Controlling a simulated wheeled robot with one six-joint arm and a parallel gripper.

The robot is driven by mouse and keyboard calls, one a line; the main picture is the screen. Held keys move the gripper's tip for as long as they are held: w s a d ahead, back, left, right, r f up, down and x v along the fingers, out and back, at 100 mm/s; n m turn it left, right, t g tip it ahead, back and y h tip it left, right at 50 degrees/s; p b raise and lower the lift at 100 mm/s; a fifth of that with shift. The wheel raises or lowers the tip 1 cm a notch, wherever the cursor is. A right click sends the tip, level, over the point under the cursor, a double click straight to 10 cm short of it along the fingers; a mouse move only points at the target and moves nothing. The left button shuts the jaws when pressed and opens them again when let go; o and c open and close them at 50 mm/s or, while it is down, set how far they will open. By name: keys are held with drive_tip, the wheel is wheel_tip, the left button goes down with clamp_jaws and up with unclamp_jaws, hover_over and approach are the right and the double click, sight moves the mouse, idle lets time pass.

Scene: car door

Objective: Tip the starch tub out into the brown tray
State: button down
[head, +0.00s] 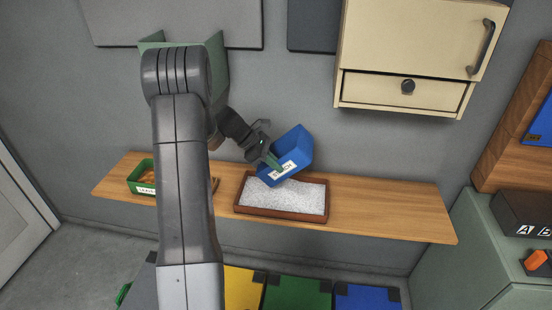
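The starch tub (298,148) is blue with a white label that is partly covered by my gripper's finger. It is tilted and held above the back of the brown tray. My gripper (276,163) is shut on the tub's left side. The brown tray (279,216) sits on the wooden shelf and holds a broad layer of white granular material. The inside of the tub is hidden from this view, so I cannot tell what is in it.
A green labelled tub (137,175) with brown contents stands at the left of the wooden shelf (395,213). A cream cabinet (420,45) hangs above right. The shelf's right part is clear. Yellow, green and blue bins (297,294) stand below.

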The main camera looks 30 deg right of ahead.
drive_tip(key=shift+r+t+y+p, duration=0.3)
drive_tip(key=shift+t+y+p, duration=0.4)
drive_tip(key=shift+r+p, duration=0.15)
drive_tip(key=shift+p, duration=0.4)
drive_tip(key=shift+d+t+y, duration=0.1)
drive_tip(key=shift+t+y, duration=0.4)
drive_tip(key=shift+y, duration=0.1)
drive_tip(key=t+y, duration=0.1)
drive_tip(key=y, duration=0.1)
drive_tip(key=t+y, duration=0.2)
drive_tip(key=shift+r, duration=0.35)
drive_tip(key=shift+f, duration=0.1)
